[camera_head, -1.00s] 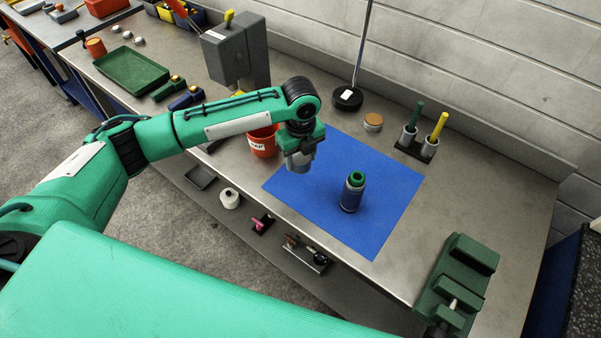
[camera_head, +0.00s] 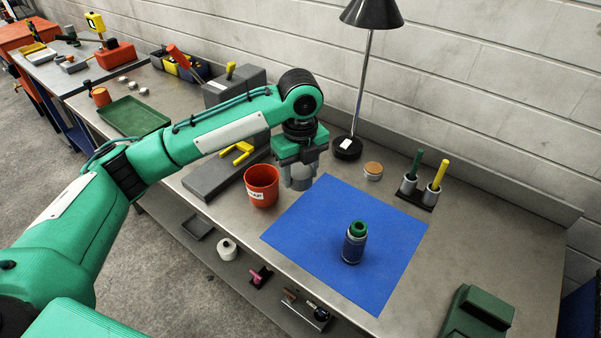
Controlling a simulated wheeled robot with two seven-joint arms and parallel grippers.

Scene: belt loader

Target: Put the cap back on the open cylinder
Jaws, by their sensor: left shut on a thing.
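The open cylinder (camera_head: 353,248) stands upright on the blue mat (camera_head: 300,235). It is dark grey with a green ring-shaped top, and its dark opening faces up. My left gripper (camera_head: 299,172) points down in the camera_head view, up and to the left of the cylinder and apart from it. It is shut on a grey round piece, which looks like the cap (camera_head: 299,181); the fingers hide part of it. My right gripper is not in view.
A red bucket (camera_head: 262,188) stands just left of the held piece. A lamp (camera_head: 347,148), a cork-topped jar (camera_head: 373,171) and a pen holder (camera_head: 416,196) stand behind the mat. A green block-shaped fixture (camera_head: 478,315) is at front right. The mat around the cylinder is clear.

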